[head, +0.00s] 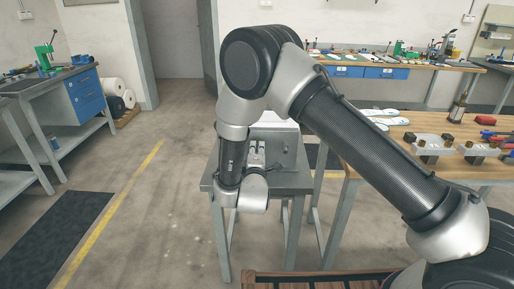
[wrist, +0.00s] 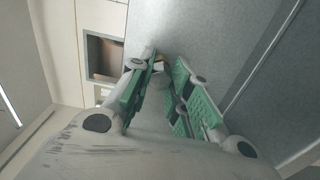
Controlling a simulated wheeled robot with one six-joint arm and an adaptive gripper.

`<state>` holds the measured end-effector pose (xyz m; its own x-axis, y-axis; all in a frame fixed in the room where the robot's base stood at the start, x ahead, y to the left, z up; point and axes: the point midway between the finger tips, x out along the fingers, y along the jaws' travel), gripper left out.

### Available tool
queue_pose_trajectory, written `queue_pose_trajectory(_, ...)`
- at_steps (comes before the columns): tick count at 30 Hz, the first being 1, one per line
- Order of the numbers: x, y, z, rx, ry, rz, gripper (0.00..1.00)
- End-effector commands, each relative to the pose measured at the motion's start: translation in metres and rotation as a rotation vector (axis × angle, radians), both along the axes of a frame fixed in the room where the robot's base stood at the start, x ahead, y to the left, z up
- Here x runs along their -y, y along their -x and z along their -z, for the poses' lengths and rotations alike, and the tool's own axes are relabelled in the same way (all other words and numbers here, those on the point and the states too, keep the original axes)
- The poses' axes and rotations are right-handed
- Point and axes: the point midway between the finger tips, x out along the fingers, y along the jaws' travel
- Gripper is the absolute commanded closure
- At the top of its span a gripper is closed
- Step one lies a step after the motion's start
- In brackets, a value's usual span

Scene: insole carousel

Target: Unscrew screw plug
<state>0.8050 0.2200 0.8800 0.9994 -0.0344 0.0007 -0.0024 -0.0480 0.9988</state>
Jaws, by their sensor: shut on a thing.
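My gripper (wrist: 164,72) shows in the wrist view with its green-padded fingers converging towards the grey surface. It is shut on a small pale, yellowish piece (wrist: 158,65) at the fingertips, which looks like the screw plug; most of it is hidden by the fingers. In the head view my gripper (head: 257,154) is small and partly covered by my wrist. It reaches towards the grey machine housing (head: 287,146) on a small metal table (head: 292,182). The plug itself cannot be made out in the head view.
A square opening (wrist: 104,57) in a pale panel shows in the wrist view. A wooden workbench (head: 375,157) with insoles and metal fixtures stands right of the metal table. A grey bench (head: 50,82) with blue drawers stands at the left. The floor between is clear.

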Motion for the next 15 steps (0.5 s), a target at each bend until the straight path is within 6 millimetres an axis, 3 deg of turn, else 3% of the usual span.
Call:
queue_pose_trajectory(8,-0.0002,0.0006,0.0002,-0.003,0.051,-0.001,1.0)
queue_pose_trajectory(9,-0.0002,0.0006,0.0002,-0.003,0.051,-0.001,0.77)
queue_pose_trajectory(12,-0.0002,0.0006,0.0002,-0.003,0.05,-0.001,0.59)
queue_pose_trajectory(15,-0.0001,0.0005,0.0001,-0.002,0.049,0.0,0.55)
